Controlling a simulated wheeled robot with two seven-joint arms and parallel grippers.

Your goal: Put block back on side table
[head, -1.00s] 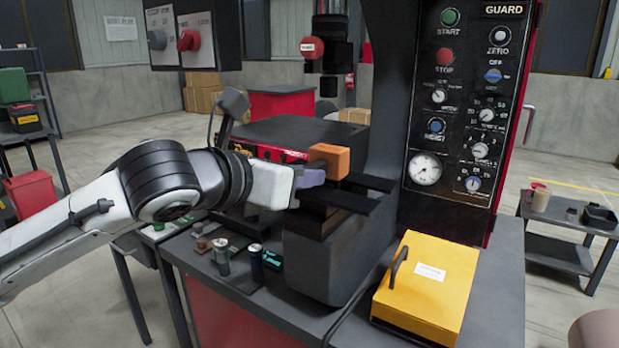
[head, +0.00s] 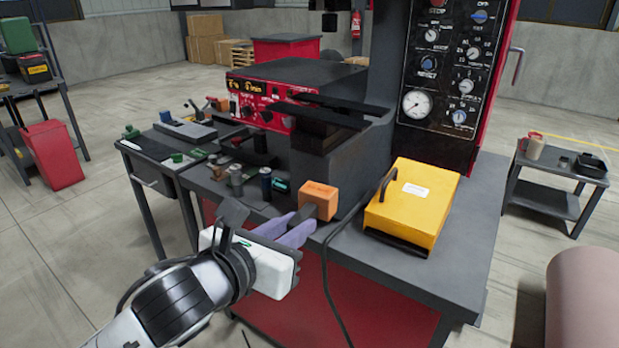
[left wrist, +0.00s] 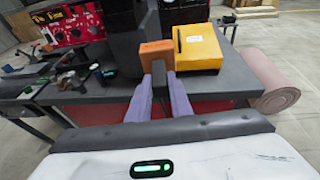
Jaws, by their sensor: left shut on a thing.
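An orange block (head: 319,197) is held at the fingertips of my left gripper (head: 306,213), in front of the machine's dark bench. In the left wrist view the block (left wrist: 156,56) sits between the ends of the purple fingers (left wrist: 159,80), and the gripper is shut on it. A dark side table (head: 148,153) with a vise and small parts stands left of the bench. Another small table (head: 553,178) stands at the far right. I cannot tell which one the task means. My right gripper is not in view.
A yellow box (head: 412,205) with a black handle and a cable sits on the bench right of the block. Small cylinders (head: 236,181) stand on the bench's left part. A pink roll (head: 588,300) is at the lower right. The floor at left is open.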

